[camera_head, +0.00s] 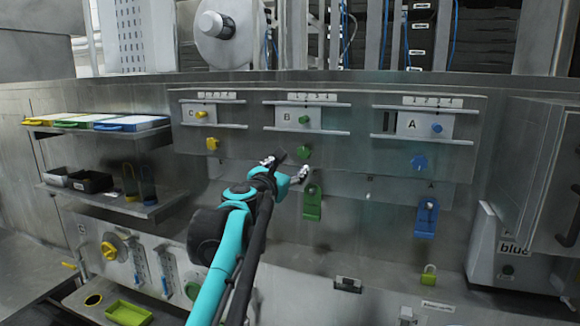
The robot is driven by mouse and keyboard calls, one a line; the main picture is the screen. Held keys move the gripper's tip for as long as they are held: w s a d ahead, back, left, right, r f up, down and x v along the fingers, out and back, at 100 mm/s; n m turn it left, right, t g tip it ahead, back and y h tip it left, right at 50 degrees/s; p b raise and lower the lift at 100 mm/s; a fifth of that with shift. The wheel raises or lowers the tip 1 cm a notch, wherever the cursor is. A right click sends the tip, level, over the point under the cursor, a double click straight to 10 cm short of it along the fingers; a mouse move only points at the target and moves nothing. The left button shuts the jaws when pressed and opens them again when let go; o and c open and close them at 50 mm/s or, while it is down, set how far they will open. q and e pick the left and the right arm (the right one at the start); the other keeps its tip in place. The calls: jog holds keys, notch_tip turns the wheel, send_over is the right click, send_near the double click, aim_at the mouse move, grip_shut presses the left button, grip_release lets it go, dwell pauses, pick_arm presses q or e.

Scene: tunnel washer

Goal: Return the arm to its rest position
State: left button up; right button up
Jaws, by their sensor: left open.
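My left arm, turquoise and black, comes in from the bottom left of the middle in the head view. My left gripper (285,166) is at its end, in front of the grey panel, below the plate marked B (292,116). Its fingers are spread and I see nothing between them. The green knob (304,152) is just above and right of the fingers. The green hanging tag (312,205) is just below and right of them. I cannot tell whether the gripper touches the panel. My right gripper is not in view.
Plates C (201,113) and A (411,124) flank plate B. A blue tag (426,218) hangs at right. Shelves on the left hold coloured trays (98,122) and black bins (90,181). A green tray (128,313) lies low left. A grey cabinet (530,170) juts out at right.

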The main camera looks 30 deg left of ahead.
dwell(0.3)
pick_arm(q)
jog(key=s+d+f+m+g+h+b, duration=0.25)
jog(key=d+f+m+b, duration=0.45)
jog(key=f, duration=0.6)
jog(key=s+d+f+m+g+h+b, duration=0.1)
jog(key=s+d+f+m+h+b, duration=0.15)
jog(key=d+f+m+b, duration=0.8)
jog(key=s+d+f+m+g+h+b, duration=0.1)
jog(key=s+d+f+m+h+b, duration=0.25)
jog(key=f, duration=1.25)
jog(key=s+d+f+m+g+y+b, duration=0.1)
jog(key=s+f+m+b, duration=0.4)
jog(key=f, duration=0.8)
jog(key=s+d+f+m+g+y+b, duration=0.1)
jog(key=s+f+m+b, duration=0.4)
jog(key=f, duration=0.8)
jog(key=s+d+f+m+g+y+b, duration=0.1)
jog(key=s+f+m+g+b, duration=0.3)
jog(key=f, duration=0.9)
jog(key=s+m+y+b, duration=0.1)
jog(key=s+b, duration=0.2)
jog(key=shift+s+d+f, duration=0.15)
jog(key=shift+s+d, duration=0.05)
jog(key=shift+d, duration=0.05)
jog(key=shift+y, duration=0.25)
